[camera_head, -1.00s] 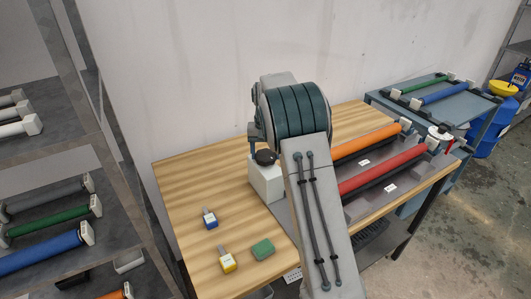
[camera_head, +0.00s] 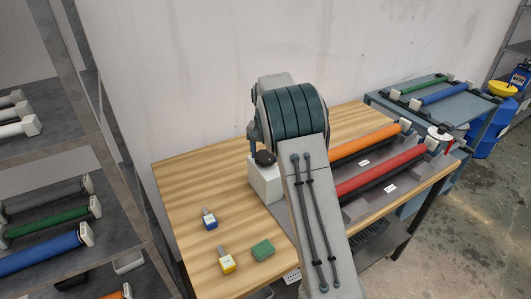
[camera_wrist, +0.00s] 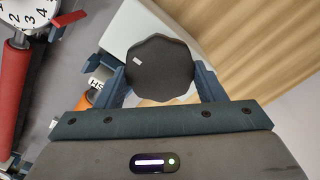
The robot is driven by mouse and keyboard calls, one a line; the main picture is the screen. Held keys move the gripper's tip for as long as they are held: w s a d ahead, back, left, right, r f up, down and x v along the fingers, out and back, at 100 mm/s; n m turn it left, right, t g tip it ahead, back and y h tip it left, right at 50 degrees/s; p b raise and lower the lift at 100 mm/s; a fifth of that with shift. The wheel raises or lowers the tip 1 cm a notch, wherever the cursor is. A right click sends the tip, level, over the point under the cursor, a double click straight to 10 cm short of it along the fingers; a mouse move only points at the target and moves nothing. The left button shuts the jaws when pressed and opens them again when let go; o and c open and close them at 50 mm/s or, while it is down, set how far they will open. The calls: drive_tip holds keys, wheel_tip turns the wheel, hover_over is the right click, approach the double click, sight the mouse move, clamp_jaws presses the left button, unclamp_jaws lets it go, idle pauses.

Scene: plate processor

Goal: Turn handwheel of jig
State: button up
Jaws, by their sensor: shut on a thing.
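The jig's handwheel is a black, faceted knob (camera_wrist: 159,68), seen from above in the wrist view. It also shows in the head view (camera_head: 264,158), on top of a white block (camera_head: 265,183) on the wooden table. My gripper (camera_wrist: 161,82) is shut on the knob, with one blue finger on each side of it. In the head view my arm hides most of the jig's near left part. The jig carries an orange roller (camera_head: 365,139) and a red roller (camera_head: 380,171).
A shelf with rollers stands at the left. A blue-grey cart (camera_head: 455,103) with green and blue rollers stands at the right.

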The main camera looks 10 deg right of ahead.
drive_tip(key=o, duration=1)
wheel_tip(320, 180, up, 14)
drive_tip(key=b, duration=0.1)
